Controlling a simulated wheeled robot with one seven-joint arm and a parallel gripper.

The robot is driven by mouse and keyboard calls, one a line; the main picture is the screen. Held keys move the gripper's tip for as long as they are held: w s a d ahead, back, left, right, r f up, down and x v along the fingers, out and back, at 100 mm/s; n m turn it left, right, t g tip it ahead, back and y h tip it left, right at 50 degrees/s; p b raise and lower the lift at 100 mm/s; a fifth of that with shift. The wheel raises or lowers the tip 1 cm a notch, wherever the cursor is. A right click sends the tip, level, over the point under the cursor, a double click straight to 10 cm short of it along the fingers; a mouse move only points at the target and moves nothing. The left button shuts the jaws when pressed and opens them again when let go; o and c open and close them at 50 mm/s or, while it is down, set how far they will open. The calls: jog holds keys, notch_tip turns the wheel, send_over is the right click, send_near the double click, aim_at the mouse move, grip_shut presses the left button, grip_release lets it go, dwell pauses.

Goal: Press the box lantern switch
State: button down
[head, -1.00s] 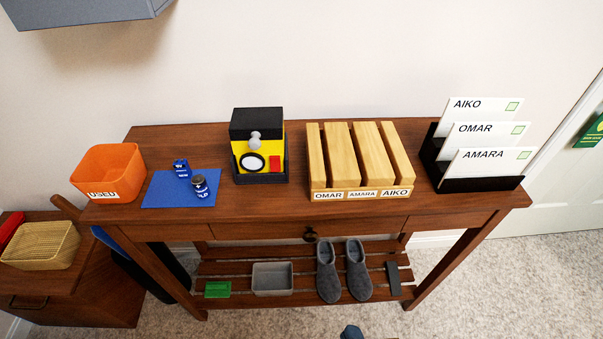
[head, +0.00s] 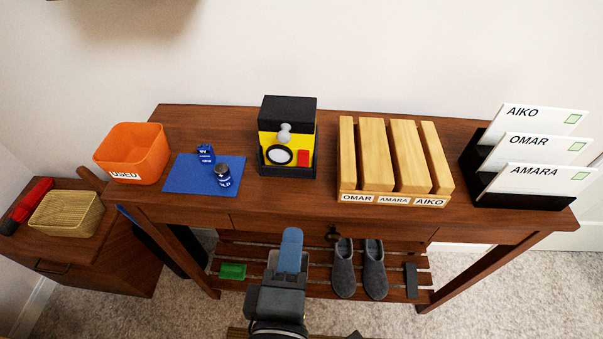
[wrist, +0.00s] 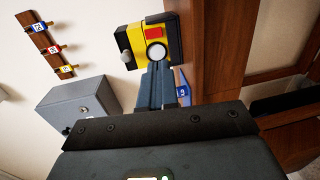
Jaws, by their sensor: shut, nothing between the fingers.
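The box lantern (head: 267,138) is a black and yellow box standing on the wooden table, left of its middle. Its front carries a round white lens (head: 279,155), a grey knob (head: 285,133) and a red switch (head: 304,158). In the wrist view the lantern (wrist: 176,42) appears turned sideways, with the red switch (wrist: 153,34) above the lens. My gripper (head: 291,240) is shut and empty, in front of the table and below the lantern in the head view. In the wrist view the fingers (wrist: 156,85) point toward the lantern, apart from the switch.
An orange "USED" bin (head: 135,152) and a blue mat (head: 186,178) with small batteries lie left of the lantern. A slatted wooden sorter (head: 375,155) and a black card rack (head: 530,195) stand right. A grey box (wrist: 85,105) hangs on the wall.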

aim_at(303, 167)
jog(key=w, duration=0.4)
jog(key=w+f+p, duration=0.1)
jog(key=w, duration=0.8)
jog(key=shift+w+d+f, duration=0.1)
jog(key=shift+d+f, duration=0.2)
jog(key=shift+d, duration=0.1)
jog(key=shift+w+f, duration=0.1)
jog(key=shift+w, duration=0.25)
jog(key=shift+w+f, duration=0.1)
jog(key=shift+w, duration=0.15)
jog(key=shift+s, duration=0.15)
